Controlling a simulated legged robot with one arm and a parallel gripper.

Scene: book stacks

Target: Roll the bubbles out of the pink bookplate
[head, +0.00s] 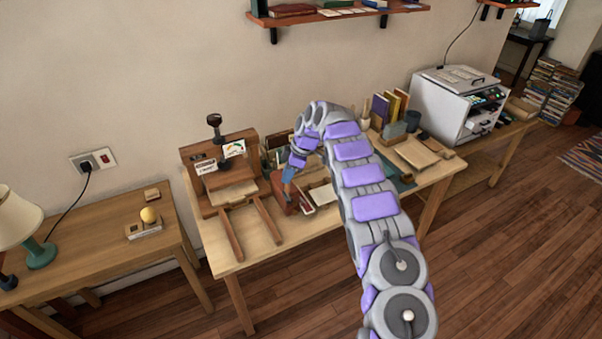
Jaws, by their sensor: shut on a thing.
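My gripper (297,163) is over the middle of the wooden worktable (262,251), pointing down. It is shut on a small tool with a blue handle (288,175). The tool's lower end is too small to make out, so I cannot tell whether it is a roller or touches anything. A dark red object (279,193) is just below it, and a small white-and-red item (323,196) lies to its right. I cannot make out a pink bookplate or any bubbles; my arm covers part of the table.
A wooden press-like stand (207,186) fills the table's left part. Upright books (390,106), a dark cup (412,121) and a white machine (455,105) are to the right. A side table with a lamp (38,240) is at left. A shelf (340,16) hangs above.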

